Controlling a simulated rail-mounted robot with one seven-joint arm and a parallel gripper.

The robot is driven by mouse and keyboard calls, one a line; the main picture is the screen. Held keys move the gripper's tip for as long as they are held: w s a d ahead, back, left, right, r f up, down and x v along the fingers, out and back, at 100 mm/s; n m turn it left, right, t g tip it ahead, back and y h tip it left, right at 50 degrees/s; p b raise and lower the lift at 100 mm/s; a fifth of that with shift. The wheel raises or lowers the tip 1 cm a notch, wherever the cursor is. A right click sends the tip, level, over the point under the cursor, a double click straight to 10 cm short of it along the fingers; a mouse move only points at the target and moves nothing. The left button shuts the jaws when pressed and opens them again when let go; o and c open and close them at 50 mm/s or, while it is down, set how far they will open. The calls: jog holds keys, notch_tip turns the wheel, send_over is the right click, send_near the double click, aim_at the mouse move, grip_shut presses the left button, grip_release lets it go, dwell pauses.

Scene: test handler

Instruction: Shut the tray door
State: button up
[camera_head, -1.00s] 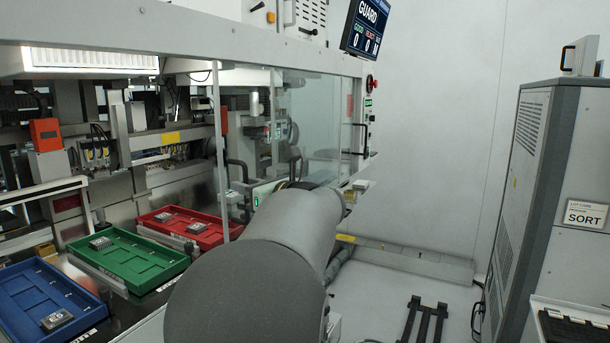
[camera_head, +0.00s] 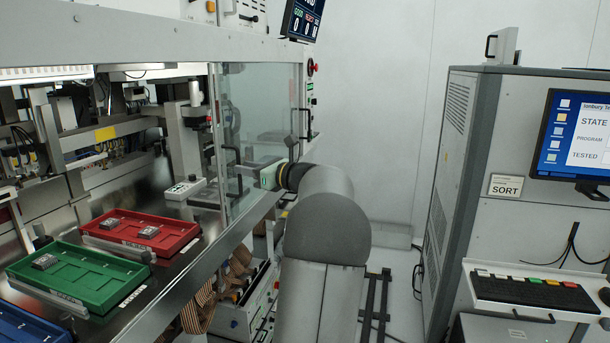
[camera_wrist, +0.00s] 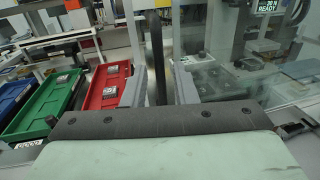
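The tray door is a clear panel (camera_head: 250,110) at the right end of the machine opening in the head view. The trays to its left stand uncovered. A dark upright handle (camera_head: 232,178) is on the panel's left part. My gripper (camera_head: 242,169) reaches to this handle from the right. In the wrist view the dark handle bar (camera_wrist: 155,50) stands between the two grey fingers of my gripper (camera_wrist: 159,76). The fingers are apart, the left one close to the bar and a gap at the right one. Firm contact cannot be made out.
A red tray (camera_head: 186,238), a green tray (camera_head: 118,292) and a blue tray (camera_head: 40,334) lie on the machine deck left of the panel. A grey cabinet (camera_head: 455,180) with a monitor (camera_head: 575,140) and keyboard shelf stands at the right. Floor between is mostly clear.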

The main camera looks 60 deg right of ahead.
jog(key=s+b, duration=0.2)
jog(key=s, duration=1.1)
jog(key=shift+a+b, duration=0.25)
jog(key=shift+b, duration=0.15)
jog(key=shift+w, duration=0.1)
